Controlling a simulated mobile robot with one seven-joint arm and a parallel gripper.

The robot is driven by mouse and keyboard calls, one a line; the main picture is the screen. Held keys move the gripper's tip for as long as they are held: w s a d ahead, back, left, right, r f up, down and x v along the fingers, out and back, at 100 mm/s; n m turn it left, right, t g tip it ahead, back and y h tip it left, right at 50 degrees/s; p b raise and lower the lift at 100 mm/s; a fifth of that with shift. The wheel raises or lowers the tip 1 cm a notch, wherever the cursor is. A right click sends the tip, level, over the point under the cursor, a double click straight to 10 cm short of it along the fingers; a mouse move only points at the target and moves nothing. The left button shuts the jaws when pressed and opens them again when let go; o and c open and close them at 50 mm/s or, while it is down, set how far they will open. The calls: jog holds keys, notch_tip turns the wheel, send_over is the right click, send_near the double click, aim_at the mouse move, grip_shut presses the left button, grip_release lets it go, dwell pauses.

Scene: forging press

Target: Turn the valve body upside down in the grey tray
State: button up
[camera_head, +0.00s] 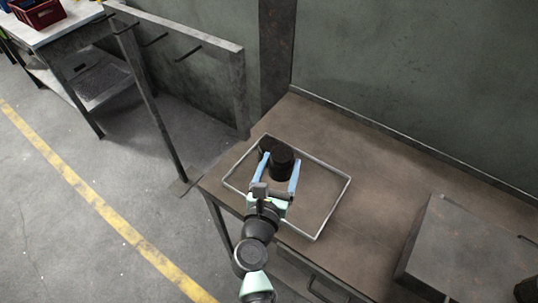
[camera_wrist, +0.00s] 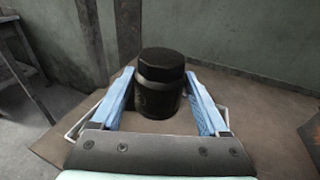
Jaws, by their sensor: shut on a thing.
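The valve body (camera_head: 282,163) is a dark, nearly black cylindrical part at the back of the grey tray (camera_head: 334,207). My gripper (camera_head: 280,160) is shut on it, with one blue finger on each side.
The tray lies on a brown bench (camera_head: 385,205) against a green-grey wall. A dark metal box (camera_head: 465,250) stands at the bench's right. A metal rack (camera_head: 180,60) with prongs stands at the left.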

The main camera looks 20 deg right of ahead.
jog(key=shift+w, duration=0.2)
notch_tip(320, 180, down, 2)
jog(key=shift+s+b, duration=0.1)
jog(key=shift+b, duration=1)
notch_tip(320, 180, down, 8)
jog(key=b, duration=0.7)
jog(key=shift+r, duration=0.25)
jog(key=o, duration=1.2)
jog(key=shift+o, duration=0.7)
jog(key=shift+f, duration=0.1)
jog(key=v, duration=1.3)
